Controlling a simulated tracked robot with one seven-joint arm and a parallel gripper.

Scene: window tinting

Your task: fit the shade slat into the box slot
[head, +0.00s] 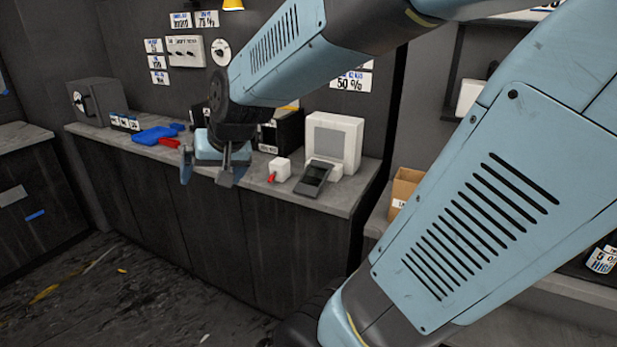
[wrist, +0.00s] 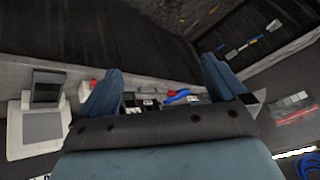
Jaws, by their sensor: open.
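My gripper (head: 206,178) is open over the front edge of the grey counter (head: 345,196), its fingers pointing down. In the wrist view my gripper (wrist: 163,70) shows two blue fingers spread apart with nothing held between them. A black box (head: 291,130) with a pale label stands on the counter behind and right of the gripper, partly hidden by it. I cannot make out its slot.
A blue tray (head: 155,134) and a red item (head: 169,143) lie left of the gripper. A small white box (head: 279,169), a dark handheld terminal (head: 314,178) and a white monitor (head: 334,142) stand to the right. A dark safe (head: 97,101) is at far left.

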